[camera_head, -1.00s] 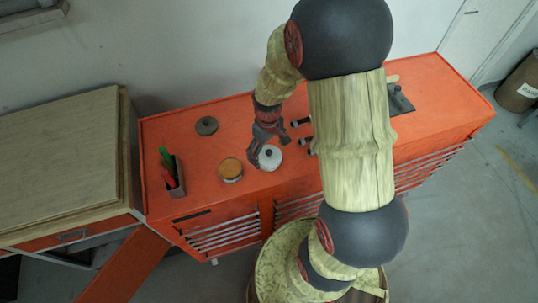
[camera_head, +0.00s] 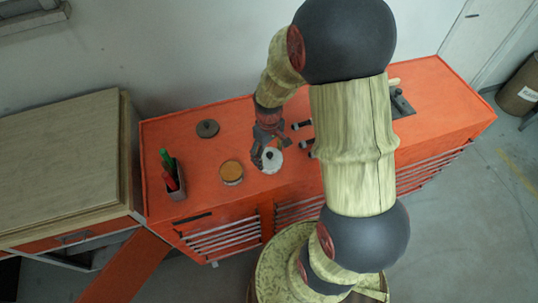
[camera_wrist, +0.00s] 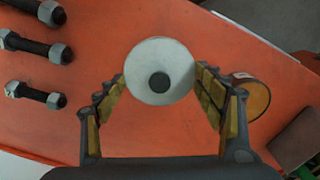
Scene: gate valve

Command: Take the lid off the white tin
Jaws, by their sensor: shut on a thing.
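The white tin (camera_head: 271,161) stands on the orange cabinet top. Its round white lid (camera_wrist: 161,68) with a dark centre knob shows from above in the wrist view. My gripper (camera_head: 268,158) points down at it, and in the wrist view the two padded fingers (camera_wrist: 160,82) are on either side of the lid, shut on its rim. The lid covers the tin's body from above, so I cannot tell whether there is a gap between them.
A tin with an orange-brown top (camera_head: 232,172) stands close on the left. A dark disc (camera_head: 207,128) and a holder with red and green tools (camera_head: 174,180) are further left. Several bolts (camera_wrist: 35,93) lie on the other side.

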